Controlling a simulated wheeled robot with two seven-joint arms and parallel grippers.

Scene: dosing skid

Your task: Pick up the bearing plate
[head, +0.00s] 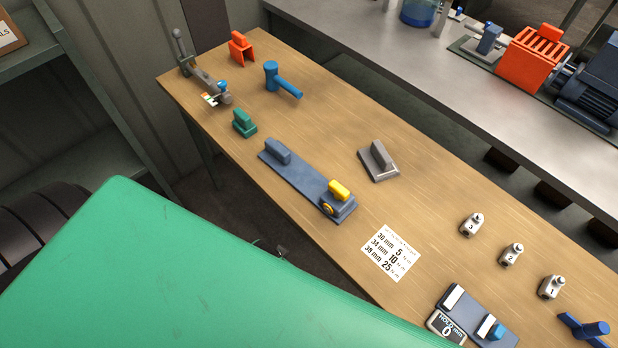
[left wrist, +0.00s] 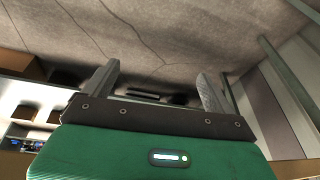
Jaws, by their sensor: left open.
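A small grey plate with an upright dark grey grip (head: 379,162) lies on the wooden bench; it looks like the bearing plate, though no label shows. It sits flat right of the long blue-grey plate (head: 295,175), clear of it. My left gripper (left wrist: 155,88) is open and empty in the left wrist view, its two fingers wide apart over a grey surface. No bearing plate shows between them. In the head view a large green surface, probably mine, covers the lower left, and the left gripper cannot be made out. My right gripper is not in view.
The wooden bench (head: 330,110) also bears a yellow grip (head: 340,190), a green block (head: 244,123), a blue tool (head: 281,81), an orange bracket (head: 242,48), a torque label (head: 391,254), numbered fittings (head: 511,254) and a gauge. An orange-guarded motor (head: 540,60) stands behind.

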